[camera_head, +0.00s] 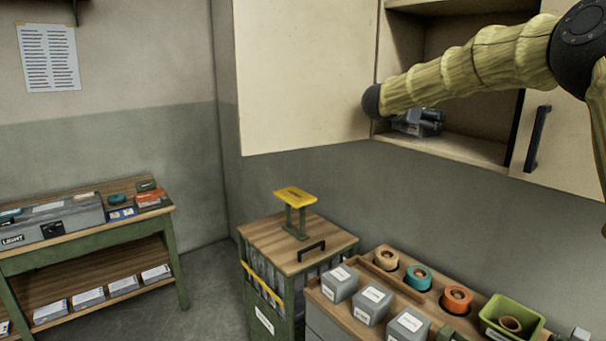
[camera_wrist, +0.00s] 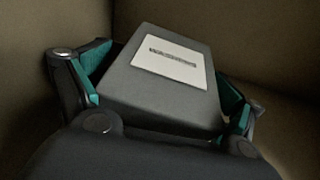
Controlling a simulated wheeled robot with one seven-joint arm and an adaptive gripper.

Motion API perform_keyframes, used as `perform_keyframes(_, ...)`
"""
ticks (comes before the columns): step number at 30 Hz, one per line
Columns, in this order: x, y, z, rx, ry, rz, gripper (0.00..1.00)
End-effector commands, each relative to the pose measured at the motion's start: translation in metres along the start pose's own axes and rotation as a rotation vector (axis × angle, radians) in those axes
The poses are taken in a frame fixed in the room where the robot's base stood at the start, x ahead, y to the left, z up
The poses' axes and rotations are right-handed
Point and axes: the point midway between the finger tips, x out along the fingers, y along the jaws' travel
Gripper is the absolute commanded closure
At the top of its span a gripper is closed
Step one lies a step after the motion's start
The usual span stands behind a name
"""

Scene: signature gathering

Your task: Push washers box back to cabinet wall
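The washers box is a dark grey box (camera_wrist: 155,95) with a white label (camera_wrist: 170,62) whose print is blurred. It lies between the two teal-padded fingers of my gripper (camera_wrist: 168,85) in the wrist view. The fingers stand around its sides, with narrow gaps showing beside it, so the gripper looks open. In the head view my gripper (camera_head: 420,121) is a small dark grey shape low inside the open wall cabinet (camera_head: 455,148), just above its bottom board. The box cannot be told apart from it there. The box's far side and its distance to the cabinet wall are hidden.
An open cabinet door (camera_head: 300,75) hangs left of the opening. A closed door with a dark handle (camera_head: 537,138) is on the right. Below stand a wooden-topped cart (camera_head: 265,235) and a counter with several grey boxes (camera_head: 372,303) and round containers (camera_head: 418,277).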

Motion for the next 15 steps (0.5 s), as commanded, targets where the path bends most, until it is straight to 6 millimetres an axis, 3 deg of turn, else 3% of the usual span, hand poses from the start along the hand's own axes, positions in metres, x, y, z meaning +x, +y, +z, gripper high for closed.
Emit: perform_keyframes(15,0.016,-0.001,0.004,0.001,0.0,-0.001,0.08)
